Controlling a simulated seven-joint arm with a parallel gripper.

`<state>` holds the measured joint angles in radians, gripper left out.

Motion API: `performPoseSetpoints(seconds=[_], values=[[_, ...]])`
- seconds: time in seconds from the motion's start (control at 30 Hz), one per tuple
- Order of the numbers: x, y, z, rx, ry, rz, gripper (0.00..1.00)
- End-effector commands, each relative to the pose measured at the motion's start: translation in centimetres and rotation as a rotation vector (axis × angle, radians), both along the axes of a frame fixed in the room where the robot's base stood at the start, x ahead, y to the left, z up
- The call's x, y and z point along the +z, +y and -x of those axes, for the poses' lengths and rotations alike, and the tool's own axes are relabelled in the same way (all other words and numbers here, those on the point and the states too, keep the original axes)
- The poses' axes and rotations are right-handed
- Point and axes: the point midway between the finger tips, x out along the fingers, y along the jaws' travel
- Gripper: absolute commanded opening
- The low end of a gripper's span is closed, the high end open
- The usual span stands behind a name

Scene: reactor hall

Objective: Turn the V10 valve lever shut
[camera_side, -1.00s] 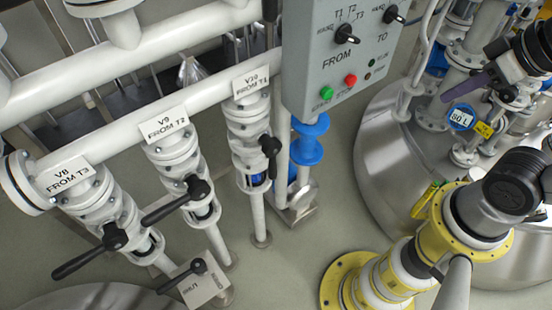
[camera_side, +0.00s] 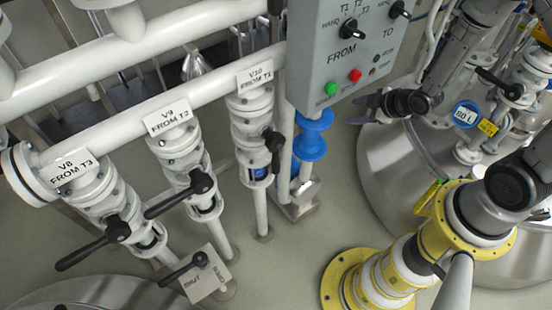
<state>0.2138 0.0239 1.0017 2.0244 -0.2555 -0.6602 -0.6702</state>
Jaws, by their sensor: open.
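The V10 valve (camera_side: 252,115) is a white valve body under the label "V10 FROM T1", on the white horizontal pipe. Its black lever (camera_side: 274,152) hangs down along the right side of the valve, roughly in line with the vertical pipe. My gripper (camera_side: 367,108) is to the right of the lever, below the control box, with its fingers pointing left. It is open and empty, and apart from the lever by a clear gap in the picture.
Valves V9 (camera_side: 180,160) and V8 (camera_side: 98,205) stand to the left, their black levers pointing lower left. The grey control box (camera_side: 335,70) hangs above, between V10 and my gripper. A blue pipe fitting (camera_side: 311,140) stands just right of V10's lever. A steel tank (camera_side: 395,190) lies below my gripper.

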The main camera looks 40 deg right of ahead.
Motion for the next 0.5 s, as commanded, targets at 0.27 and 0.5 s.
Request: performPoseSetpoints(seconds=[0.27,0.5], values=[[-6.2,8.5,-1.6,0.152,-0.269,-0.262,0.58],[-7.8,15.0,3.2,0.226,-0.456,-0.619,0.58]])
